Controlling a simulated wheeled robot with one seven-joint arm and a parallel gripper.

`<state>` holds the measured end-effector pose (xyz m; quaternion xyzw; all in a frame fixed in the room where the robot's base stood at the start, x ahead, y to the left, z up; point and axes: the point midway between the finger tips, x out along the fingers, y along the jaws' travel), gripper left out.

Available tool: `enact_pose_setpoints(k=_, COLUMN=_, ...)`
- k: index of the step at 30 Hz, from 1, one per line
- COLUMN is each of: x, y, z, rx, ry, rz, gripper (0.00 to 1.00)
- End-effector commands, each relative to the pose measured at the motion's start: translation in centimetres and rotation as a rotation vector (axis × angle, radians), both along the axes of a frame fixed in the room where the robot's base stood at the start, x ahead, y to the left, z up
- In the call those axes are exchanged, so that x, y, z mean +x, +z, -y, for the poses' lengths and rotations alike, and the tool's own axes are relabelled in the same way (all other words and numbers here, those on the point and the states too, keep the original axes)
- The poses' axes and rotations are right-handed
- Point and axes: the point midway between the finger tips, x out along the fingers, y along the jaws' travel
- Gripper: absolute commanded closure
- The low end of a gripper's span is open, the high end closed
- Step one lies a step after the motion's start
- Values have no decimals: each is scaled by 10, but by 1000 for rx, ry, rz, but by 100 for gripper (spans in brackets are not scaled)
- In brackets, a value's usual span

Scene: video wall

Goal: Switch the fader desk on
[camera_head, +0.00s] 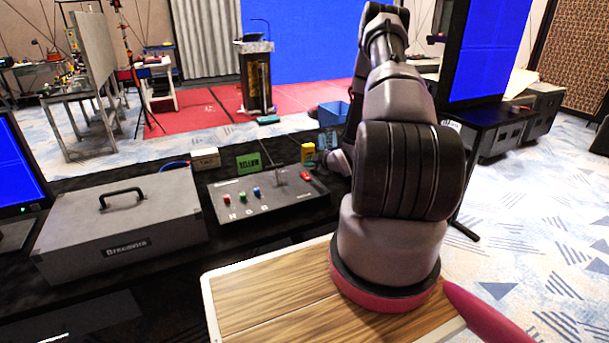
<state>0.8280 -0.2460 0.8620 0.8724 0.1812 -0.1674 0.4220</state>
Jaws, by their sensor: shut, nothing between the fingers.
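The fader desk (262,207) is a dark, low box on the black table. Its sloped top carries red, green and blue knobs above the letters R G B, and an upright lever stands towards its back. A small red switch (306,176) sits near its right back corner; its position is too small to tell. My gripper (323,160) is behind the desk's right back corner, close to the red switch and apart from it as far as I can see. It is shut and empty, and my arm hides part of it.
A grey case (120,222) with a black handle stands left of the desk. A green card (248,162), a yellow box (308,152) and a white box (205,158) stand behind it. A blue-screened monitor (20,175) is at the far left. The table front is clear.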

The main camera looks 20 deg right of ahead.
Motion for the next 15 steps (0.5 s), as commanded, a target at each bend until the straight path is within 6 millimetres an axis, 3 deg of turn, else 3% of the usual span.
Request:
enact_pose_setpoints(k=6, x=6, y=-20, z=0, rx=0, ry=-1, rz=-1, gripper=100)
enact_pose_setpoints(k=15, x=8, y=-24, z=0, rx=0, ry=-1, rz=-1, gripper=100)
